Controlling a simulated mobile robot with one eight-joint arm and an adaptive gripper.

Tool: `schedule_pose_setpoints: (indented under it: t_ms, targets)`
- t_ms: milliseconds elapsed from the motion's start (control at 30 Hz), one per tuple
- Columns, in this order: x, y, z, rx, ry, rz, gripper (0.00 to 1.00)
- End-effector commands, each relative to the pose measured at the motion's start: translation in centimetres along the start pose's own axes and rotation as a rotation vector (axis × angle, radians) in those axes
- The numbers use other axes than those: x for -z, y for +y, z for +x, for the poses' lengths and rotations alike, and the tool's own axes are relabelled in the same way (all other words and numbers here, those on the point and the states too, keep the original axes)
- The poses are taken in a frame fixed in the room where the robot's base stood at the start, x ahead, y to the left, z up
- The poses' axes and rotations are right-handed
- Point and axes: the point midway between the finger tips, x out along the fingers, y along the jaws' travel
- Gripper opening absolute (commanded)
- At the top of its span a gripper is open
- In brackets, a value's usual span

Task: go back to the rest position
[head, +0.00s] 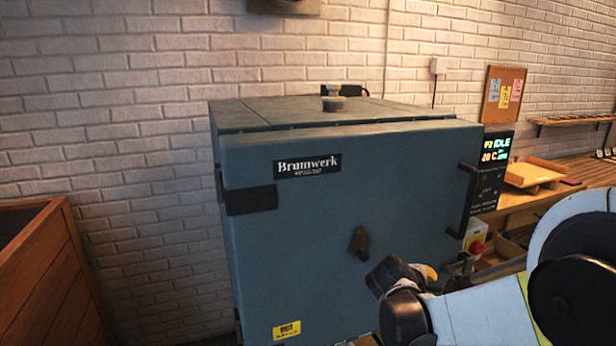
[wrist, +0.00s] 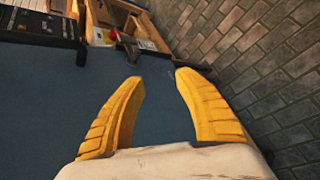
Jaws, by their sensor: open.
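My gripper (wrist: 158,77) is open in the wrist view, its two yellow fingers apart with nothing between them. The blue-grey surface of the kiln (wrist: 45,115) lies beyond and below the fingers. In the head view my arm comes in from the lower right, in front of the kiln's lower right part. The kiln (head: 330,230) has a Brumwerk label, and its front door looks shut or nearly so. A dark door handle (head: 466,200) is at its right edge. The fingers are mostly hidden in the head view.
A control panel (head: 494,170) reading IDLE is right of the kiln, above a red button (head: 477,247). A wooden workbench (head: 590,172) stretches behind at the right. A wooden crate-like box (head: 45,270) stands at the left. A brick wall (head: 130,120) closes off the back.

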Motion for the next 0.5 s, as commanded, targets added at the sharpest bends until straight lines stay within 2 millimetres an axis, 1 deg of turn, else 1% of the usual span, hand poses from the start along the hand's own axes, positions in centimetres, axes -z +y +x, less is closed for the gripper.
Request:
schedule_pose_setpoints:
  t_ms: [33, 167, 200, 267, 300, 367, 400, 500]
  targets:
    - [-1.1, -0.5, -1.9, 0.025, 0.038, 0.088, 0.39]
    - [-2.7, -2.3, -6.5, 0.103, 0.137, 0.340, 0.39]
    - [-3.2, -3.0, -7.8, 0.130, 0.164, 0.418, 0.39]
    - [-3.8, -4.3, -9.9, 0.172, 0.204, 0.535, 0.39]
    - [-4.1, -5.2, -11.3, 0.203, 0.230, 0.613, 0.39]
    - [-4.6, -6.6, -13.3, 0.252, 0.264, 0.731, 0.39]
    - [-4.8, -7.6, -14.6, 0.286, 0.286, 0.809, 0.39]
    - [-5.2, -10.2, -17.6, 0.374, 0.333, 1.000, 0.39]
